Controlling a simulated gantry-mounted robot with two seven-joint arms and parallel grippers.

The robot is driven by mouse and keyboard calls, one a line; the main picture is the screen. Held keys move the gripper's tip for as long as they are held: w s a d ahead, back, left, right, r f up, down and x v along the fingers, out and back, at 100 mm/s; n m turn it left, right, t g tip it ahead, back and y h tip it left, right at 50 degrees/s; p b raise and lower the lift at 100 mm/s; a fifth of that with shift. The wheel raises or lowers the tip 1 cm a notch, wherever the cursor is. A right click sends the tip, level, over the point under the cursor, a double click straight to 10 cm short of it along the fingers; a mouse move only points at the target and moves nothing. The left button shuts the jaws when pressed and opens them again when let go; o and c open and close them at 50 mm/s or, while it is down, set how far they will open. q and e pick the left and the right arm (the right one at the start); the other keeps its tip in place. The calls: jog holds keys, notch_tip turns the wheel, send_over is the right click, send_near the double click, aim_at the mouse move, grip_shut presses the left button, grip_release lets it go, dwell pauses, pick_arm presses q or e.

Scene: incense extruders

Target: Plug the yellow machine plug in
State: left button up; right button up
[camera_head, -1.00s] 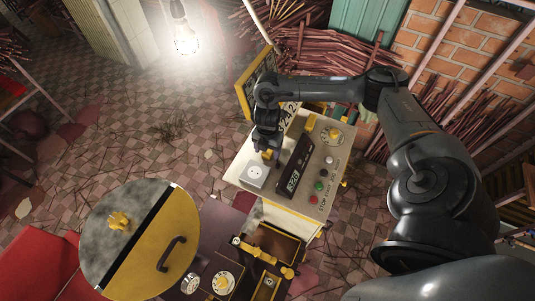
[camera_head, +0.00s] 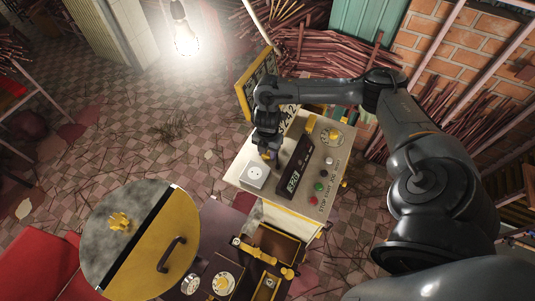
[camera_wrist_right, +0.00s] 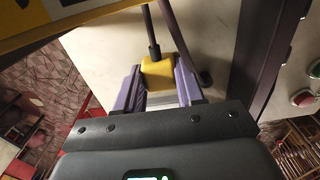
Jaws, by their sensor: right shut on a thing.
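My right gripper (camera_head: 267,153) points down over the left end of the machine's pale control panel (camera_head: 237,171). It is shut on the yellow plug, a small yellow block (camera_wrist_right: 158,72) held between its two purple fingers in the right wrist view. A dark cable or rod runs up from the plug there. The white square socket (camera_head: 255,175) sits on the panel just below and in front of the gripper in the head view. The plug appears apart from the socket. The socket does not show in the wrist view. My left gripper is not in view.
A black display (camera_head: 294,180) stands on the panel right of the socket, with coloured buttons (camera_head: 319,187) farther right. A yellow-framed board (camera_head: 257,82) rises behind. A round yellow-and-grey table (camera_head: 165,245) and a dark table with trays (camera_head: 215,213) stand in front.

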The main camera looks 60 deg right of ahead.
jog(key=shift+r, duration=0.6)
notch_tip(320, 180, up, 3)
jog(key=shift+f, duration=0.1)
jog(key=s+d+r+b, duration=0.1)
jog(key=s+d+r, duration=0.1)
jog(key=s, duration=0.1)
jog(key=s+d+r+b, duration=0.1)
jog(key=s+r, duration=0.1)
jog(key=s, duration=0.1)
jog(key=s+d+r+b, duration=0.1)
jog(key=s+d+r, duration=0.1)
jog(key=s, duration=0.2)
jog(key=shift+s+d+r, duration=0.1)
jog(key=shift+d+r, duration=0.25)
jog(key=shift+r, duration=0.05)
jog(key=shift+d, duration=0.1)
